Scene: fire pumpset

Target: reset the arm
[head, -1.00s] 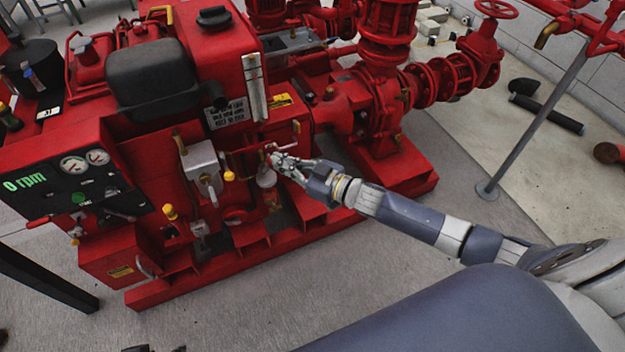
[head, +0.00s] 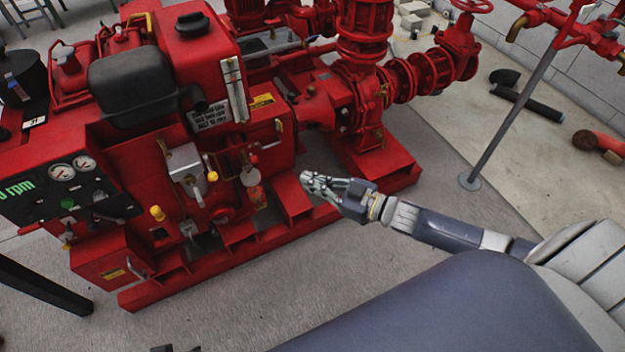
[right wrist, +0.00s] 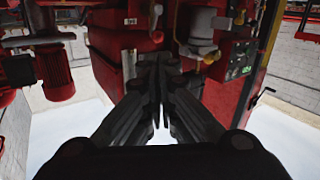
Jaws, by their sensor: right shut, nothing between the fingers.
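My right gripper (head: 306,179) is shut and empty in the head view. It is in front of the red pumpset (head: 255,237), over the grey floor side of its base, apart from the panel fittings. In the right wrist view the same gripper (right wrist: 158,62) points at the red machine, with its dark fingers together. My right arm comes in from the lower right. My left gripper does not show clearly in any view.
The pumpset has a grey valve box (head: 184,165), yellow knobs and a gauge panel (head: 67,185) on its near side. A grey post (head: 520,105) stands at the right. Grey floor (head: 420,290) lies open in front of the machine. A black pipe (head: 527,103) lies at the back right.

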